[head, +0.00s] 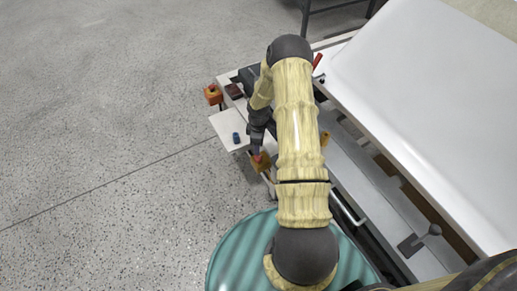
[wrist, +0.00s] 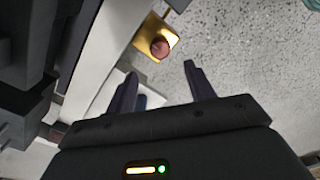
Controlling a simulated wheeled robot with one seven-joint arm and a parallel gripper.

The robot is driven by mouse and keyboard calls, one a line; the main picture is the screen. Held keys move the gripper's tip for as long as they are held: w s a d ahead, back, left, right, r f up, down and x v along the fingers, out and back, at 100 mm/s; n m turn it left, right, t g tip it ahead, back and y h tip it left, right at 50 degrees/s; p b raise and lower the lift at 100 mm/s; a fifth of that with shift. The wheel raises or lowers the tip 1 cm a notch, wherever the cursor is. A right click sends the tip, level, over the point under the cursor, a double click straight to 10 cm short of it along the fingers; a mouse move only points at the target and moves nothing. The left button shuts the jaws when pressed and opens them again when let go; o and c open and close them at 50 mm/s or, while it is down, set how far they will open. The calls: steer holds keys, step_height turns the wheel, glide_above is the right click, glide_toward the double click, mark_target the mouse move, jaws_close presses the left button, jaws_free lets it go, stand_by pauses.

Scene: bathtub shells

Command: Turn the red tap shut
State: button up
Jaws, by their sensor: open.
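A red handle (head: 318,63) sticks up at the near edge of the white tub shell, just right of my arm's elbow in the head view. It is the likeliest red tap, but its fitting is too small to read and partly behind my arm. My gripper (head: 256,150) points down, away from the handle and lower left of it. In the wrist view my gripper (wrist: 161,82) is open, with nothing held between its fingers. The wrist view does not show the red handle.
A small blue object (head: 236,138) sits on a white plate (head: 226,121). An orange box (head: 213,94) is farther left.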

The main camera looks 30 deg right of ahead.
step_height(320, 180, up, 8)
steer(key=p, duration=0.1)
steer(key=shift+r, duration=0.2)
stand_by(0.4)
steer(key=s+a+r+m+t, duration=0.1)
steer(key=s+a+r+m, duration=0.3)
steer(key=r, duration=0.4)
steer(key=s+a+r+m, duration=0.1)
steer(key=s+a+r, duration=0.2)
steer(key=a+r, duration=0.35)
steer(key=s+a+r+m+t, duration=0.2)
steer(key=s+a+r+m, duration=0.35)
steer(key=s+r, duration=0.55)
step_height(320, 180, up, 21)
steer(key=p, duration=2.2)
steer(key=shift+s+d+p, duration=0.25)
steer(key=shift+s+p, duration=0.05)
steer(key=shift+s, duration=0.05)
steer(key=shift+f, duration=0.15)
